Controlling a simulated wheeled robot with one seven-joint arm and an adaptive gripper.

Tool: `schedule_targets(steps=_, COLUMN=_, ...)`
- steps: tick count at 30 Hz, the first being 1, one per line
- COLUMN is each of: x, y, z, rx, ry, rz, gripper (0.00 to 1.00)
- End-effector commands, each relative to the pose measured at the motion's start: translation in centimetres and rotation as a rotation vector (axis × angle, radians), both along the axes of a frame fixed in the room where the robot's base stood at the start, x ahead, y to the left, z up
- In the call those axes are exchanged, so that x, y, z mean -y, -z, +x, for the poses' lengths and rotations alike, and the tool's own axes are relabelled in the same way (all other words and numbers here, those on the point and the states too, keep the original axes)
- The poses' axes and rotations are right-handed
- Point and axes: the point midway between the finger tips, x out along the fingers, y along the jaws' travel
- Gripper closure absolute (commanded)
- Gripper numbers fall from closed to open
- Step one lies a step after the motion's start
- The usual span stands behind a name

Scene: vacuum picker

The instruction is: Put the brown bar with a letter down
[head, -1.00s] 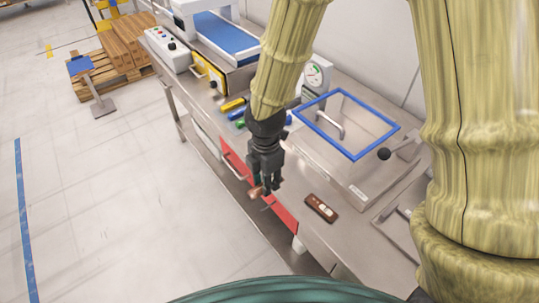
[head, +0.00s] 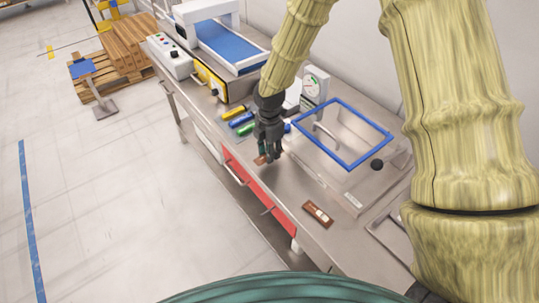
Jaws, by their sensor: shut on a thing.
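My gripper (head: 266,152) points down over the steel worktop (head: 282,195), in front of the blue-framed lid. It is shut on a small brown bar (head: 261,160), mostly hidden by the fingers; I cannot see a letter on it. Whether this bar touches the worktop or hangs just above it, I cannot tell. A second brown bar (head: 318,214) with a pale mark lies flat on the worktop, to the right and nearer to me. The mark is too small to read.
A clear lid with a blue frame (head: 343,133) stands behind the gripper, with a dark knob (head: 377,164). Yellow, blue and green cylinders (head: 240,121) lie left of the gripper. A red drawer front (head: 255,185) is below the worktop edge. Bare worktop lies between the two bars.

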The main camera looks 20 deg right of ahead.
Motion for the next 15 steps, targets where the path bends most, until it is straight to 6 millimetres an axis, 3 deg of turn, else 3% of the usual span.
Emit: schedule_targets(steps=15, x=0.0, y=3.4, z=0.0, rx=0.0, ry=0.0, rz=0.0, gripper=0.96)
